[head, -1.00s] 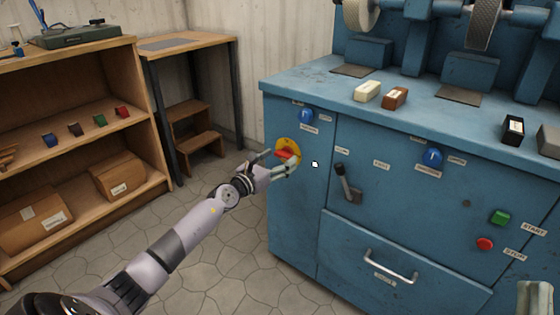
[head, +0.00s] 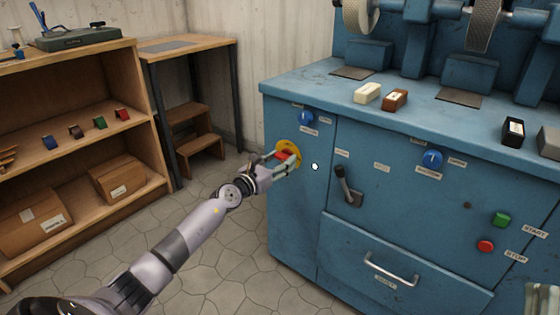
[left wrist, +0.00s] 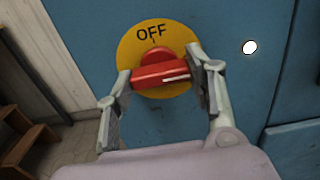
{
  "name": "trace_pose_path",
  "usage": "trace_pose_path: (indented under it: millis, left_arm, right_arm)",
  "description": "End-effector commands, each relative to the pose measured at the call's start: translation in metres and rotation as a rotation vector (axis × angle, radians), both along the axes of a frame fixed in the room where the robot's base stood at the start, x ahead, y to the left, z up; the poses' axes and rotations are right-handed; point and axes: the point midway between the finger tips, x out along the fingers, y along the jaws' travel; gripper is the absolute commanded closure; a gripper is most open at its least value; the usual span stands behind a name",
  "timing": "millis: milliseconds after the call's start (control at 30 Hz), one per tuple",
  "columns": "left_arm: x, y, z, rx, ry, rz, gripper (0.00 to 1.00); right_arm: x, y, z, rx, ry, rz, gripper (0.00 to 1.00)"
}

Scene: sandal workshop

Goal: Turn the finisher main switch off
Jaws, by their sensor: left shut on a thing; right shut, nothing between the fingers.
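The finisher main switch is a red rotary handle (left wrist: 158,72) on a round yellow plate (left wrist: 128,50) marked OFF at its top. Its bar lies nearly crosswise in the left wrist view, its white mark toward the right, not at OFF. In the head view the switch (head: 286,155) is on the left part of the blue finisher cabinet (head: 290,215). My left gripper (left wrist: 160,80) is shut on the red handle, one finger at each end of the bar. My right gripper (head: 541,297) shows only partly at the bottom right corner, shut and empty.
A black lever (head: 346,185), blue knobs (head: 306,117), a green START button (head: 501,219), a red STOP button (head: 485,246) and a drawer handle (head: 391,268) are on the cabinet front. A wooden shelf (head: 75,150) stands left. Floor between is clear.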

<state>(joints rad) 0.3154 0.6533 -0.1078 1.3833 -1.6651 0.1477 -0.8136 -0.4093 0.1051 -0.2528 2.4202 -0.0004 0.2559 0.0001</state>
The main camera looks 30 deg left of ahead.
Motion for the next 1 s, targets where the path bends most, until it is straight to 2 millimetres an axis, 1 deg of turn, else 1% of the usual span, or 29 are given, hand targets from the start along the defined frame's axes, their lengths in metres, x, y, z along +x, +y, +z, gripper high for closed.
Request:
trace_pose_path:
  millis: [33,167,467,667,767,1000]
  left_arm:
    - [0.000,0.000,0.000,0.000,0.000,0.000,0.69]
    - [0.000,0.000,0.000,0.000,0.000,0.000,0.78]
    - [0.000,0.000,0.001,-0.034,0.003,0.000,0.79]
    - [0.000,0.000,0.001,-0.134,0.011,0.000,0.79]
    - [0.000,0.000,0.001,-0.211,0.019,0.001,0.79]
    - [0.000,0.000,0.002,-0.434,0.035,0.001,0.79]
  right_arm:
    - [0.000,0.000,0.000,0.000,0.000,0.000,1.00]
    - [0.000,0.000,0.000,0.000,0.001,0.000,1.00]
    - [0.004,0.001,-0.002,-0.007,0.027,-0.001,1.00]
    - [0.016,0.001,-0.021,-0.043,0.152,-0.007,1.00]
    - [0.023,0.001,-0.034,-0.066,0.234,-0.012,1.00]
    - [0.036,-0.002,-0.077,-0.131,0.473,-0.027,1.00]
